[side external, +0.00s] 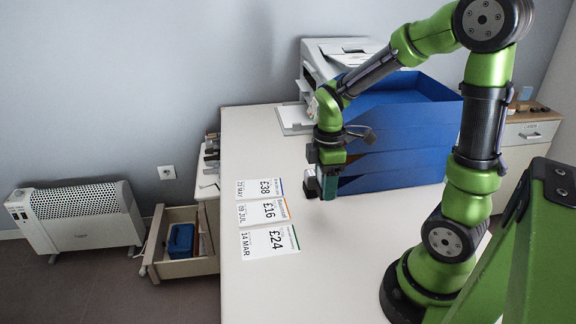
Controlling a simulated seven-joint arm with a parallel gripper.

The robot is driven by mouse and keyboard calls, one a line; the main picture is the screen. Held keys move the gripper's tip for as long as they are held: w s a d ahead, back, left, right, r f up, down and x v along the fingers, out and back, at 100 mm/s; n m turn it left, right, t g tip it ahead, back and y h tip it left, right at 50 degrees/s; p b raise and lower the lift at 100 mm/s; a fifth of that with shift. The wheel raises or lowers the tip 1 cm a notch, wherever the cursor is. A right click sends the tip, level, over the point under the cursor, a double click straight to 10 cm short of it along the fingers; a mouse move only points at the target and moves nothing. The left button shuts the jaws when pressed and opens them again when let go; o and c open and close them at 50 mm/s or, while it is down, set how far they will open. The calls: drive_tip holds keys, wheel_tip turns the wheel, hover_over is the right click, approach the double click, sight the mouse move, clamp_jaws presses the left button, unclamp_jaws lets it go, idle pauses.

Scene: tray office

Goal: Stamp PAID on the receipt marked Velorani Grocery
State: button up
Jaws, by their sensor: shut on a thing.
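Three white receipts lie in a column on the white table: £38, 22 MAY with a blue edge strip (259,189), £16, 09 JUL with an orange strip (262,212), and £24, 14 MAR with a green strip (268,241). The shop names are too small to read, so I cannot tell which is Velorani Grocery. My gripper (319,178) points down to the right of the £38 receipt. It is shut on a small dark green block (329,187), apparently the stamp. Its lower face and any lettering cannot be seen, nor whether it touches the table.
Stacked blue trays (400,138) stand close behind and right of my gripper. A white printer (340,58) is at the back. The table (330,265) is clear in front of the gripper. An open drawer (185,266) and a heater (80,215) are left of the table.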

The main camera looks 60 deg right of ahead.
sight(260, 242)
drive_tip(key=shift+a+f, duration=0.15)
drive_tip(key=shift+a, duration=0.15)
drive_tip(key=w+a+f+n, duration=0.2)
drive_tip(key=w+a+n, duration=0.7)
drive_tip(key=a, duration=0.5)
drive_tip(key=shift+s+d+f, duration=0.1)
drive_tip(key=shift+s+f, duration=0.05)
drive_tip(key=shift+f, duration=1.35)
drive_tip(key=shift+s+d+f, duration=0.1)
drive_tip(key=shift+s+f, duration=0.05)
drive_tip(key=shift+f, duration=1.35)
drive_tip(key=shift+f, duration=0.5)
drive_tip(key=shift+r, duration=0.15)
wheel_tip(260, 242, up, 7)
drive_tip(key=shift+d, duration=0.1)
